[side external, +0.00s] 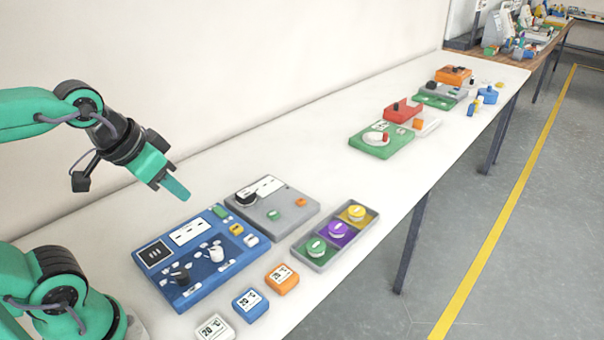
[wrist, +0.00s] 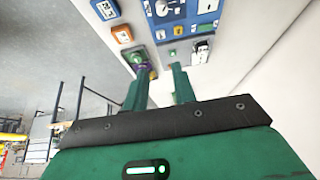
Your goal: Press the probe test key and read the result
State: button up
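A blue control panel (side external: 205,255) lies on the white table, with a black display, white label, black knob, white knob and small levers. Along its right end are a green key (side external: 221,211), a yellow key (side external: 236,229) and a white key (side external: 251,240). Which is the probe test key I cannot tell. The blue panel also shows at the top of the wrist view (wrist: 176,22). My gripper (side external: 178,189) hangs above and behind the panel, clear of it. In the wrist view its two green fingers (wrist: 157,88) are apart with nothing between them.
A grey panel (side external: 285,217) with a black knob adjoins the blue one. A grey tray (side external: 318,267) holds green, purple and yellow round pieces. White (side external: 215,328), blue (side external: 250,305) and orange (side external: 282,279) °C tiles lie near the front edge.

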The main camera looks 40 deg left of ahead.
grip_shut()
dwell(1.4)
